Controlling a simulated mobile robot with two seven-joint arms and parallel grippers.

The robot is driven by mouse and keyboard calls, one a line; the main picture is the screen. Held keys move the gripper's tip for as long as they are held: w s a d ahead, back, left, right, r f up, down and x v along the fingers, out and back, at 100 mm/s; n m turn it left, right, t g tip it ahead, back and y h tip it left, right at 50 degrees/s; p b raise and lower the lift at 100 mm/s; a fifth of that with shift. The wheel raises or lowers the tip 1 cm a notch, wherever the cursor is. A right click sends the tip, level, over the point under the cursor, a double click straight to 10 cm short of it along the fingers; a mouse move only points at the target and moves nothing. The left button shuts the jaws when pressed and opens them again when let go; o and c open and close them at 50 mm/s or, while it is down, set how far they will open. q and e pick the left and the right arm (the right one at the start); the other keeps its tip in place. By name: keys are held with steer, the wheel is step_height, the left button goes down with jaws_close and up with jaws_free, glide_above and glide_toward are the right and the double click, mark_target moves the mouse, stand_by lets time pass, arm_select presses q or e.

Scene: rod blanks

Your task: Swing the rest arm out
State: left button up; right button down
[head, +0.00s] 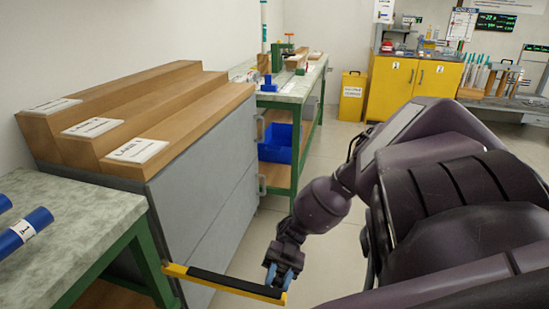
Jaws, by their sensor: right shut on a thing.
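The rest arm (222,284) is a yellow bar with a black pad along its top. It shows at the bottom of the head view. Its left end meets the lower front corner of the grey cabinet (205,195), next to the green table leg. From there it stands out to the right, apart from the cabinet's front. My right gripper (284,279) is shut on the right end of the rest arm, and its fingers partly hide that end. My left gripper is not in view.
Stepped wooden lanes (190,110) with white labels top the cabinet. Blue rods (22,232) lie on the bench (85,225) at left. Another green-legged bench (300,88) with blue bins (278,142) stands beyond. Yellow cabinets (410,82) stand at the back. Floor between is clear.

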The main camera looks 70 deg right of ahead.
steer(key=shift+d, duration=0.2)
steer(key=c, duration=1.3)
jaws_free()
steer(key=o, duration=0.5)
steer(key=shift+d, duration=0.1)
steer(key=shift+c, duration=0.2)
steer(key=w+d, duration=0.1)
steer(key=d, duration=0.9)
steer(key=shift+d+b, duration=0.35)
steer(key=shift+b, duration=0.1)
steer(key=shift+s, duration=0.1)
